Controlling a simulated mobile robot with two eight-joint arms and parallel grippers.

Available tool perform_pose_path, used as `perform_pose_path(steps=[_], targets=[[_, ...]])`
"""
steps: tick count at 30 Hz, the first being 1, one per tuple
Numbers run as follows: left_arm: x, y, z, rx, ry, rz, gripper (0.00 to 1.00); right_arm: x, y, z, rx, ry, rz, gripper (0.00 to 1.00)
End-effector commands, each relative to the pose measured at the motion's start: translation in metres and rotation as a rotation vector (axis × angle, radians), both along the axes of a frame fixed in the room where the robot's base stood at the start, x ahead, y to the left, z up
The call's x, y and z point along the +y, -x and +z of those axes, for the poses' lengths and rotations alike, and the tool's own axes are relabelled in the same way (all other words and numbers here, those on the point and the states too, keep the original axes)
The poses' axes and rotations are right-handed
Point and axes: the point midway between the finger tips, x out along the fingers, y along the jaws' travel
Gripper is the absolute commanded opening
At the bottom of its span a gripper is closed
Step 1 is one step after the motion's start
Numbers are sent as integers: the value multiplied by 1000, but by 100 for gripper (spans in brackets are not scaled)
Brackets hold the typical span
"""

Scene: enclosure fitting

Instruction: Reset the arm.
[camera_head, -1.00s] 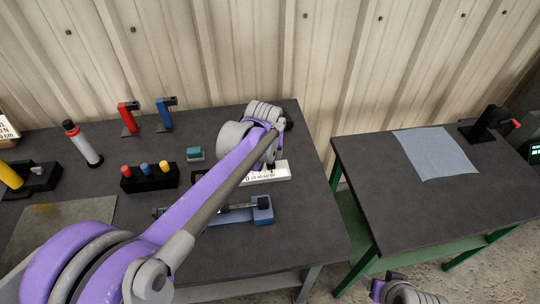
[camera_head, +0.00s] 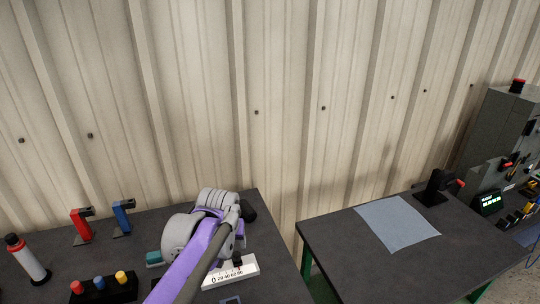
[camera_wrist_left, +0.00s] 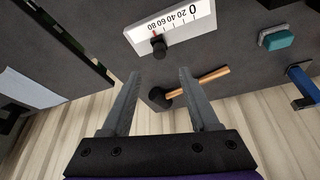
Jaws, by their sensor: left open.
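My left arm reaches in from the bottom of the head view, purple and grey, over the left dark table (camera_head: 120,235). Its gripper is hidden behind the wrist there. In the left wrist view my left gripper (camera_wrist_left: 160,95) is open, its two grey fingers apart with nothing held between them. A white gauge (camera_wrist_left: 175,30) with a 0 to 80 scale and a black knob lies beyond the fingertips. My right gripper is in neither view.
A red tool (camera_head: 81,224), a blue tool (camera_head: 122,217), a grey cylinder (camera_head: 29,262) and a black block with coloured knobs (camera_head: 100,290) stand on the left table. A gap separates it from the right table (camera_head: 345,255), which bears a blue-grey sheet (camera_head: 397,222) and a black device (camera_head: 437,188).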

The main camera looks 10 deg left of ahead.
Motion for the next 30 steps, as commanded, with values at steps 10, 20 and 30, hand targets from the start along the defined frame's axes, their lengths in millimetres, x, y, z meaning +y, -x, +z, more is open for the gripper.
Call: perform_pose_path(steps=[10, 20, 30], targets=[[10, 115, -25, -33, 1, -58, 61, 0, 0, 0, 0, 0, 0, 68], [13, 228, -87, -73, -4, -124, 61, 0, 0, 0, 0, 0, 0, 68], [13, 244, -101, -82, -6, -135, 61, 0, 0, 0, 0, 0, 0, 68]])
